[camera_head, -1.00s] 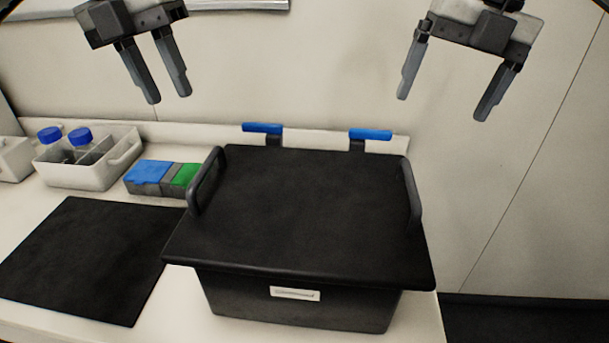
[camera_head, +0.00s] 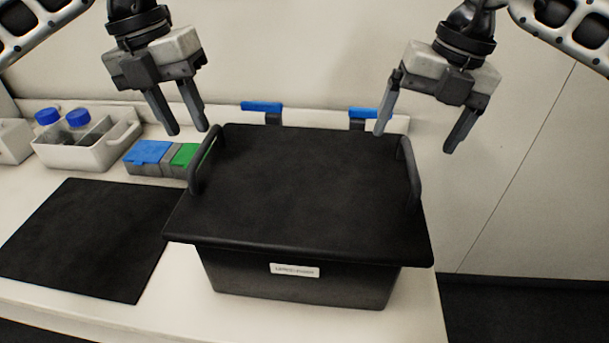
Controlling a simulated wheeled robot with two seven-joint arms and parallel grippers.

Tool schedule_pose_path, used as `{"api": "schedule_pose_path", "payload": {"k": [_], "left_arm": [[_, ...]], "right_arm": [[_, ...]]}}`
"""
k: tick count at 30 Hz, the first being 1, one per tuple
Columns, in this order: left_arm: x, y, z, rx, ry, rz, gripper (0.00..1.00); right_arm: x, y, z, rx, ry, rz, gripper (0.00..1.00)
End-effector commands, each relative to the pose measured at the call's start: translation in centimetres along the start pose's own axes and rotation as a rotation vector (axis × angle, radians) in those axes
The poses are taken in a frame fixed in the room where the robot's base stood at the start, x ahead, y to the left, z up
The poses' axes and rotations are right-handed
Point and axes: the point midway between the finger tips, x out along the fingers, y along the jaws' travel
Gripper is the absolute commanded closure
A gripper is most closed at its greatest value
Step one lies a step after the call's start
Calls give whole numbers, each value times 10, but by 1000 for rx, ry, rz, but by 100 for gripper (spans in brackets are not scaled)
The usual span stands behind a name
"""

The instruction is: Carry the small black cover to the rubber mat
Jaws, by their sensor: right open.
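The black cover (camera_head: 305,195) lies flat on top of a black box (camera_head: 300,281) with a white label, in the middle of the bench. It has an upright loop handle at its left side (camera_head: 197,170) and another at its right side (camera_head: 412,170). The black rubber mat (camera_head: 90,238) lies flat and bare to the left of the box. My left gripper (camera_head: 188,130) is open and empty, above and near the left handle. My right gripper (camera_head: 415,142) is open wider and empty, its fingers above the right handle. Neither visibly grips the cover.
A white caddy (camera_head: 85,155) with blue-capped bottles stands at the back left. A small case with blue and green lids (camera_head: 160,157) sits close behind the mat. Two blue-topped hooks (camera_head: 262,107) stand behind the box. The bench ends just right of the box.

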Motion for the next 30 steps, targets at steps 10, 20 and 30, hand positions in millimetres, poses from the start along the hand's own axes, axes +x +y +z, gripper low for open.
{"api": "schedule_pose_path", "payload": {"k": [10,20,30], "left_arm": [[56,0,0,0,1,0,66],[67,0,0,0,-1,-1,66],[67,0,0,0,0,-1,100]], "right_arm": [[56,0,0,1,2,-1,12],[67,0,0,1,0,0,12],[67,0,0,0,0,0,65]]}}
